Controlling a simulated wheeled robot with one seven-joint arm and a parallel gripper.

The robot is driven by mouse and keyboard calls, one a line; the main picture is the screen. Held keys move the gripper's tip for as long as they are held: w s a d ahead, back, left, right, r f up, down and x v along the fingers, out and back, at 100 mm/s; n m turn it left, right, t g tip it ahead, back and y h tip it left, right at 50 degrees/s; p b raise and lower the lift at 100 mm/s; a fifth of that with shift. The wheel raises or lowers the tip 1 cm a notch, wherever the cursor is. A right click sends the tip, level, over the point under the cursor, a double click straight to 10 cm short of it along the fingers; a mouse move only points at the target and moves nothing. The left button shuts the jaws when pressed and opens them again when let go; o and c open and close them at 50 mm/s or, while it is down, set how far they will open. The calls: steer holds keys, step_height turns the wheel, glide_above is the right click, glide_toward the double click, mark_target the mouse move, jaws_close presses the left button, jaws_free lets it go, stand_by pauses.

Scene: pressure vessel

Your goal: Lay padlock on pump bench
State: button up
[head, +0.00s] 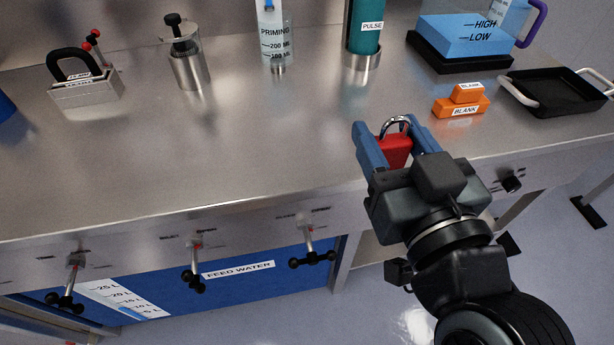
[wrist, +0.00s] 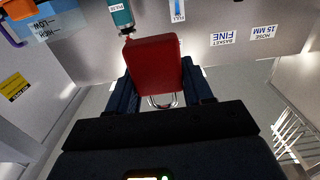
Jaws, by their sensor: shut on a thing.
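A red padlock (head: 394,151) with a silver shackle is between the blue fingers of my gripper (head: 393,143). The gripper is shut on its red body, and the shackle points up and away in the head view. The padlock (wrist: 153,65) also fills the middle of the wrist view, between the fingers of my gripper (wrist: 153,88). The pump bench (head: 230,150) is the long steel top. In the head view the padlock appears over its front right part. I cannot tell whether it touches the bench.
Orange blocks marked BLANK (head: 461,104) and a black tray (head: 555,92) are right of my gripper. A teal PULSE cylinder (head: 363,28) and a PRIMING measure (head: 275,40) stand behind. A labelled block with a black handle (head: 86,90) is far left. The bench's middle is clear.

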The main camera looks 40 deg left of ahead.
steer(key=a+f, duration=0.2)
steer(key=a, duration=0.2)
steer(key=a+f, duration=0.2)
steer(key=a, duration=0.1)
steer(key=a+f+p, duration=0.1)
steer(key=a+f, duration=0.2)
steer(key=a, duration=0.1)
steer(key=shift+a, duration=0.3)
steer(key=shift+f, duration=1.8)
steer(key=shift+f, duration=0.2)
steer(key=o, duration=1.2)
steer(key=b+v, duration=0.1)
steer(key=v, duration=0.7)
steer(key=shift+r, duration=0.15)
